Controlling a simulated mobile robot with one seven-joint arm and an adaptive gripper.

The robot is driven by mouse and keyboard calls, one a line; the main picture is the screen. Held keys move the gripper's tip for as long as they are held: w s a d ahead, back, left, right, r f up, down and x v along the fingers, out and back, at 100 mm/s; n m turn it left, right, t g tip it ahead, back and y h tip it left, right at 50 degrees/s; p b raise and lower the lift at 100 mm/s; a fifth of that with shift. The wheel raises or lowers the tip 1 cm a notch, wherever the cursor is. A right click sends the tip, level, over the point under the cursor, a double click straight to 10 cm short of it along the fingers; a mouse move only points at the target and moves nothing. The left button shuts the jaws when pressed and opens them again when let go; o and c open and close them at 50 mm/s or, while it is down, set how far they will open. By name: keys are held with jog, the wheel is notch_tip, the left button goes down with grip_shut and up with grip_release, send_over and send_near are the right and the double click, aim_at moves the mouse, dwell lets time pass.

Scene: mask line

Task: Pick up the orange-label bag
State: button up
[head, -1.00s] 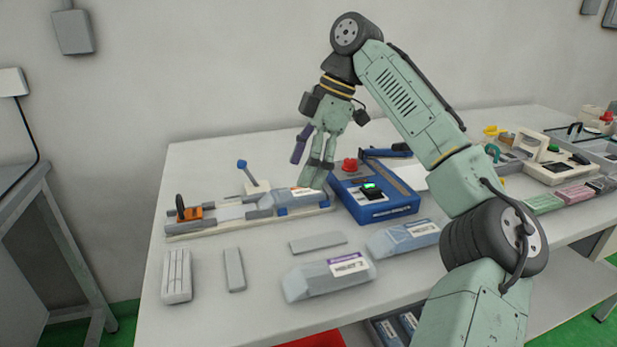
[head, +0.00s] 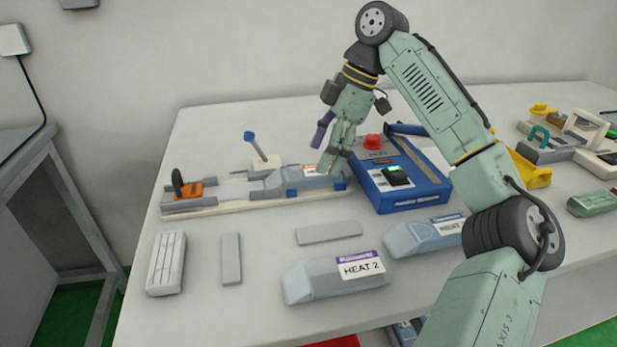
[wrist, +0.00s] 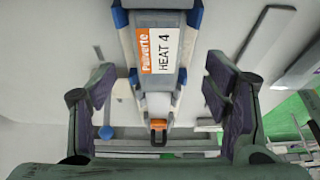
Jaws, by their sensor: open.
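The orange-label bag (wrist: 158,75) is grey with a white and orange label reading "HEAT 4". It lies in the long fixture at the back left of the table, and in the head view the bag (head: 287,180) is partly hidden by my gripper. My gripper (head: 335,160) is open above the right end of the bag. In the wrist view my gripper's fingers (wrist: 160,95) stand apart on both sides of the bag, with nothing between them held. I cannot tell the height left between fingertips and bag.
A blue machine (head: 405,185) with a red button stands close right of my gripper. The fixture (head: 230,208) has an orange clamp and a blue-knobbed lever (head: 252,140). A purple-label bag (head: 310,287) and a blue-label bag (head: 405,240) lie in front.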

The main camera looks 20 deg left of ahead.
aim_at(303, 177)
jog(key=x, duration=0.4)
jog(key=shift+w+d+f, duration=0.1)
jog(key=shift+w, duration=0.1)
jog(key=shift+c, duration=0.4)
jog(key=c, duration=1)
